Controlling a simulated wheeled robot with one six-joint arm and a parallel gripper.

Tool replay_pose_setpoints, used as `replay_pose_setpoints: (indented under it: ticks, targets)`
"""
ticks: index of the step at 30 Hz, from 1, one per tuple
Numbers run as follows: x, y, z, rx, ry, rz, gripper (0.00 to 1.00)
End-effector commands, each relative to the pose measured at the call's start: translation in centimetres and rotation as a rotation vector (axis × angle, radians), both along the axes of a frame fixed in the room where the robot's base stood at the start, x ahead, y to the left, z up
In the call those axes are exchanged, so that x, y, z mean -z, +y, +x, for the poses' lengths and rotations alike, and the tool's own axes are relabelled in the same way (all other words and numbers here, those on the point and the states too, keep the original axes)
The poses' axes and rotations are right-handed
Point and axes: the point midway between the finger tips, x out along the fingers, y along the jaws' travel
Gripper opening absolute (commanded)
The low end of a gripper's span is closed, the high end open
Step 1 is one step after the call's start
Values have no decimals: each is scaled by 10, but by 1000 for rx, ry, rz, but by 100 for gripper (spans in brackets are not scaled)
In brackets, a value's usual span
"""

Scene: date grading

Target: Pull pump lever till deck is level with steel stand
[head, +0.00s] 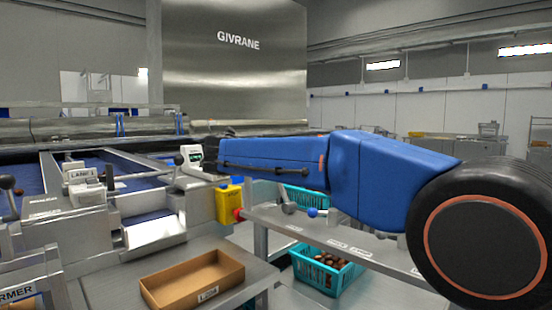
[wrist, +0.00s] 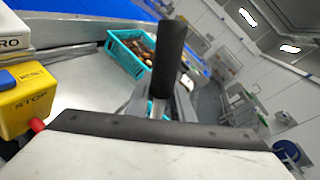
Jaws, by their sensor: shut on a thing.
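In the wrist view my gripper (wrist: 160,105) is shut on the pump lever, whose black cylindrical grip (wrist: 171,50) stands up beyond the fingers. A short bright length of shaft shows between the fingers. In the head view my blue arm reaches left and its end hides most of the gripper and the lever. A grey steel surface with labels (head: 350,243) runs below my arm. I cannot tell which surface is the deck and which the steel stand, so their relative heights are unclear.
A teal crate of dates (head: 327,272) stands low beneath the labelled surface; a teal crate (wrist: 128,55) also shows in the wrist view. A cardboard tray (head: 192,280) lies on the front bench.

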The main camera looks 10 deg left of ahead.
Motion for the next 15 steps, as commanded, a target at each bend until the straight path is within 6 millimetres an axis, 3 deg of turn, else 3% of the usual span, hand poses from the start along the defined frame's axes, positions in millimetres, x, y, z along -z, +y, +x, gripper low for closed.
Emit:
replay_pose_setpoints:
  ticks: [1,15]
  targets:
    - [14,1,3,1,11,-1,0]
    - [6,-14,-5,9,-45,70,0]
